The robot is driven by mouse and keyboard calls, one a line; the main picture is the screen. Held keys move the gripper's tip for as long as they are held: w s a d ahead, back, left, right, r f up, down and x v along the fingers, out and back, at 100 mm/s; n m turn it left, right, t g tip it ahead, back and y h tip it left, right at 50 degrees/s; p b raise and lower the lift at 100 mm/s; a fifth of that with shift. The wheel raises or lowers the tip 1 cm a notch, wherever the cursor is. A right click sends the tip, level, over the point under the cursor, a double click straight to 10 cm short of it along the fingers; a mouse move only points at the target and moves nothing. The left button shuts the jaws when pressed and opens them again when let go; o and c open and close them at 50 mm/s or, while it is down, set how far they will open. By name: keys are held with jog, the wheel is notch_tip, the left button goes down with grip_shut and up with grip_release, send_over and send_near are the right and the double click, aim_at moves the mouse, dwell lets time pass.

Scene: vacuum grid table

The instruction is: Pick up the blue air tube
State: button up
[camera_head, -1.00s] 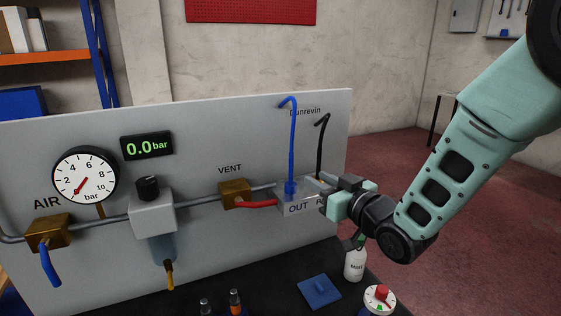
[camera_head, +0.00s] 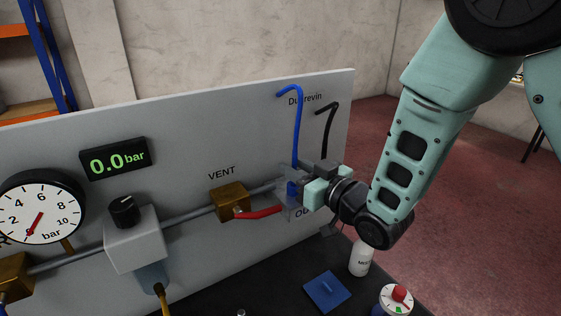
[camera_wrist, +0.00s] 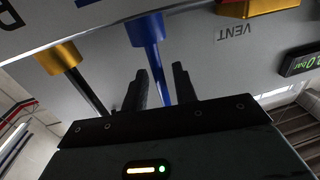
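In the wrist view, the blue tube (camera_wrist: 158,75) runs from a blue fitting (camera_wrist: 146,28) down between the two dark fingers of my gripper (camera_wrist: 160,85). The fingers are apart, one on each side of the tube, with a narrow gap showing. I cannot tell whether either finger touches it.
A black tube (camera_head: 328,128) stands just right of the blue one.

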jog(key=shift+w+a, duration=0.15)
grip_shut()
jog(key=shift+r, duration=0.1)
jog(key=shift+r+b, duration=1.25)
jog(key=shift+r, duration=3.7)
